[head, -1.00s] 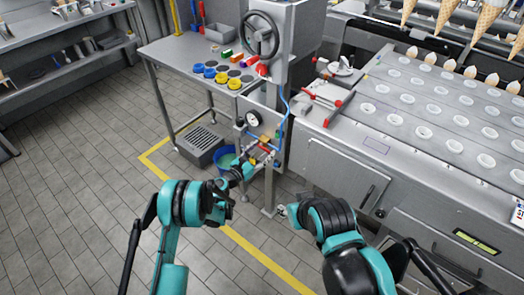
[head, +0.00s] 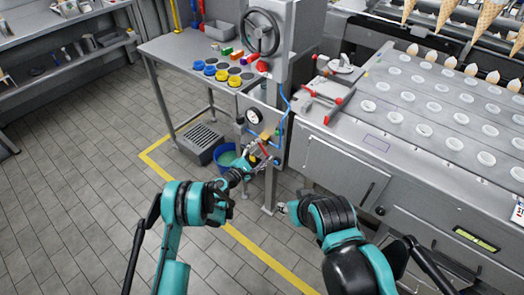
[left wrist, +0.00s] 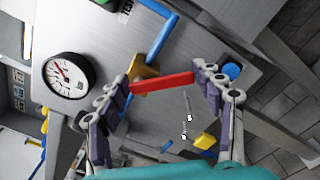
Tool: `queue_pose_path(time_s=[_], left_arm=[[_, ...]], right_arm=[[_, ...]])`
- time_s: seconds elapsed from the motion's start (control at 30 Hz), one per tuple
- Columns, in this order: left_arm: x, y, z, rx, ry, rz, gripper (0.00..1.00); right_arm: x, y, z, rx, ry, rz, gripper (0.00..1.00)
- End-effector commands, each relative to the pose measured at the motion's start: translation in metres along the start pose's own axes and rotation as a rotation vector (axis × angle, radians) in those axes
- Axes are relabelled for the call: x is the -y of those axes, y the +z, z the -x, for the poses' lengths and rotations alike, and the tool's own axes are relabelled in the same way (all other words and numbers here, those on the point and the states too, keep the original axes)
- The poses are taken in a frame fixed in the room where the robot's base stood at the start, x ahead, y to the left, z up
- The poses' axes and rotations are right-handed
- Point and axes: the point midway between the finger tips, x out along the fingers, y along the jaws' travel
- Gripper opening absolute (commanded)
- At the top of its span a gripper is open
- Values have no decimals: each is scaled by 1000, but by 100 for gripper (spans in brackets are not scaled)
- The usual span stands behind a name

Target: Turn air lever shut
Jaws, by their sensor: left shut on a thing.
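The red air lever (left wrist: 165,83) lies between the fingers of my left gripper in the left wrist view, with a finger pad at each end of it. My left gripper (left wrist: 163,90) is shut on it. In the head view my left gripper (head: 256,159) is at the valve fittings below the gauge, and the lever is mostly hidden there. A brass valve body (left wrist: 146,72) and a blue pipe (left wrist: 162,38) are just behind the lever. My right gripper (head: 283,208) is low, apart from the fittings; its fingers are too small to read.
A round pressure gauge (left wrist: 68,76) is beside the lever; it also shows in the head view (head: 253,117). A blue bucket (head: 225,154) stands on the floor behind my left gripper. The machine's steel front (head: 345,170) is at the right. Open tiled floor is at the left.

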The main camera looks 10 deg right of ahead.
Motion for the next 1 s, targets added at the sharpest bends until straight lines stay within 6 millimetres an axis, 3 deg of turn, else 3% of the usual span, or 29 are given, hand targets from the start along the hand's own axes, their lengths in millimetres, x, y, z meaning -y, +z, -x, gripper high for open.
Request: queue_pose_path(time_s=[0.6,1.0], left_arm=[[0,-17,0,0,0,-546,38],[-3,-22,0,-2,0,-729,38]], right_arm=[[0,0,0,0,0,0,40],[0,0,0,0,0,0,40]])
